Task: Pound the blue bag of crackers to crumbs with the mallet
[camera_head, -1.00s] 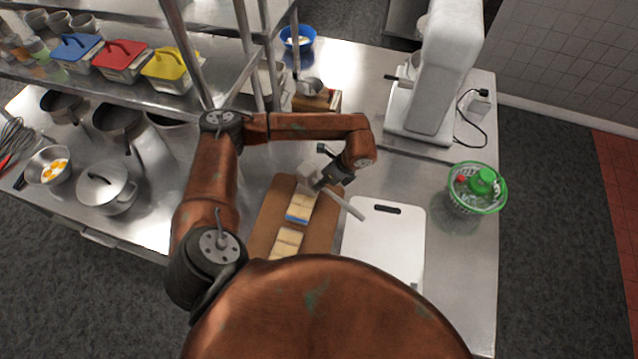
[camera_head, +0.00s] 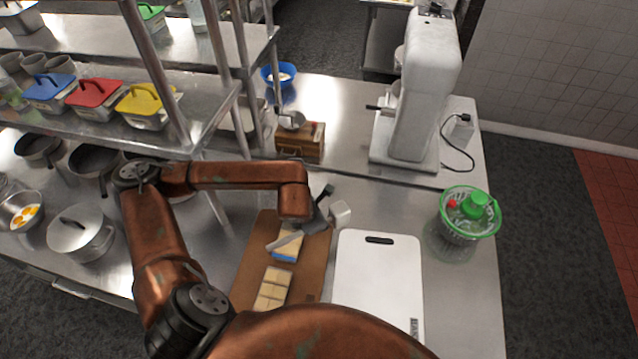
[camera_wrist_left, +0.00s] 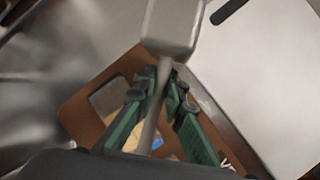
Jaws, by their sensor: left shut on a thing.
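My left gripper (camera_head: 314,222) is shut on the handle of a mallet with a pale grey block head (camera_head: 340,213). The mallet is over the upper right part of the brown board (camera_head: 248,262), its handle slanting down to the left across the blue-edged bag of crackers (camera_head: 287,256). I cannot tell whether it touches the bag. The handle partly hides the bag. In the left wrist view the mallet head (camera_wrist_left: 172,28) is beyond the green fingers (camera_wrist_left: 163,88), with the handle between them. My right gripper is not in view.
More pale crackers (camera_head: 272,288) lie lower on the board. A white cutting board (camera_head: 378,275) is to the right, then a green basket (camera_head: 470,212). A wooden box (camera_head: 300,143) and white mixer (camera_head: 415,100) stand behind. A metal shelf with lidded containers is at left.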

